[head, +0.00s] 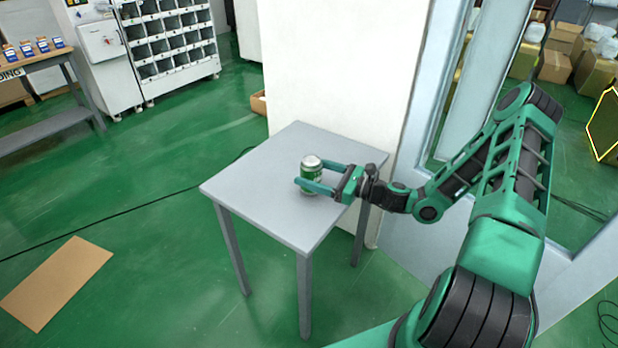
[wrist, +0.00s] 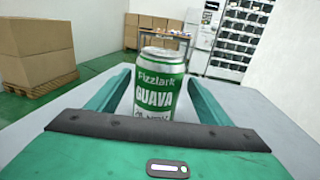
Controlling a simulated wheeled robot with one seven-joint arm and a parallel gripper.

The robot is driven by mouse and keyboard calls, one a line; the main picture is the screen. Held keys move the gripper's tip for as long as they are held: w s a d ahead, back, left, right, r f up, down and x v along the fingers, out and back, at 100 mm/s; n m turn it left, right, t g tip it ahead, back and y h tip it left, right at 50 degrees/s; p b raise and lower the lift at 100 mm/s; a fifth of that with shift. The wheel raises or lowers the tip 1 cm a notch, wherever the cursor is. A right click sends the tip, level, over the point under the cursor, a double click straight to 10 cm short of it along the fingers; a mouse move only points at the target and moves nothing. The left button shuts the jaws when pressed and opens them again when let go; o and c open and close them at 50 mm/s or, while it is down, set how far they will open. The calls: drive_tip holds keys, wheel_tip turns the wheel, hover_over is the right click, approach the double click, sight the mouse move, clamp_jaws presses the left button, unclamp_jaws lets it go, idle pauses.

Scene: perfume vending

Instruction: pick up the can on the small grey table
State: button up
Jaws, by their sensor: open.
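A green and white can (head: 311,168) stands upright on the small grey table (head: 262,205). In the wrist view the can (wrist: 161,85) is labelled "Fizzlark GUAVA", and its lower end is hidden behind my gripper's body. My gripper (head: 312,175) is at the can's height with its fingers reaching around it, one on each side. In the wrist view my gripper (wrist: 160,88) is open, with a gap between each finger and the can.
A white wall block (head: 335,70) stands right behind the table. Cardboard boxes (wrist: 37,53) are stacked beyond it. A flat cardboard sheet (head: 55,282) lies on the green floor at left. The rest of the tabletop is clear.

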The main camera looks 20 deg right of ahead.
drive_tip(key=x, duration=0.4)
drive_tip(key=shift+a+f, duration=0.15)
drive_tip(key=shift+a, duration=0.05)
drive_tip(key=c, duration=1.3)
drive_tip(key=shift+c, duration=0.6)
